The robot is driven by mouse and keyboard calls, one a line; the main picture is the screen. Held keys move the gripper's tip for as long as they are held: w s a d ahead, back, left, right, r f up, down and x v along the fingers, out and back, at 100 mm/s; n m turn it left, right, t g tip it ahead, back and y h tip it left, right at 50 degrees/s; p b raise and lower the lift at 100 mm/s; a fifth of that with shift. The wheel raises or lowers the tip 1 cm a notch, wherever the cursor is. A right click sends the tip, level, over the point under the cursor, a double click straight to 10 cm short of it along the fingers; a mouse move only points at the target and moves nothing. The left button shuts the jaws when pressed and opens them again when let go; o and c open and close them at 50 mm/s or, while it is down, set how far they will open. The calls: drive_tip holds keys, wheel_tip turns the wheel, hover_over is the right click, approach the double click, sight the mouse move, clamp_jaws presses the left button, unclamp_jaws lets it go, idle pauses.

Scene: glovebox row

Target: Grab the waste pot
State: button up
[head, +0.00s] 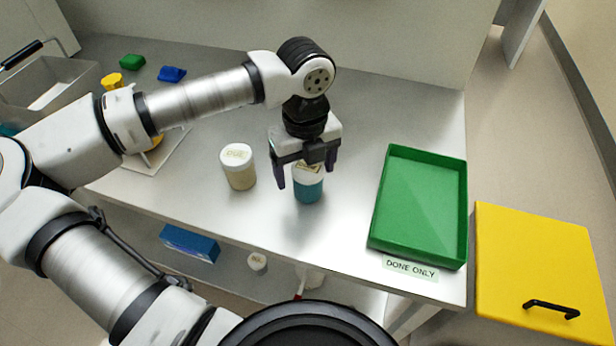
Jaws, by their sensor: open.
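A pot with teal contents and a white lid (308,191) stands upright on the grey worktop. My gripper (306,178) is open and points down over it, its fingers appearing on either side of the lid; the exact height and any contact cannot be told. The gripper partly hides the lid and its label, which I cannot read. A second pot with beige contents and a white labelled lid (238,167) stands upright to the left, apart from the gripper. I cannot tell from the labels which one is the waste pot.
A green tray (460,212), empty, sits at the right, behind a "DONE ONLY" label (411,268). A yellow panel with a black handle (535,265) is beyond the worktop. A small white-lidded pot (257,261) and blue box (190,243) are below. A metal bin (75,98) stands far left.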

drive_tip(key=shift+w+d+f+p, duration=0.15)
drive_tip(key=shift+f+p, duration=0.05)
drive_tip(key=shift+f, duration=0.95)
drive_tip(key=shift+w+d+f+p, duration=0.1)
drive_tip(key=shift+w+f+p, duration=0.05)
drive_tip(key=shift+f, duration=1)
drive_tip(key=c, duration=1.1)
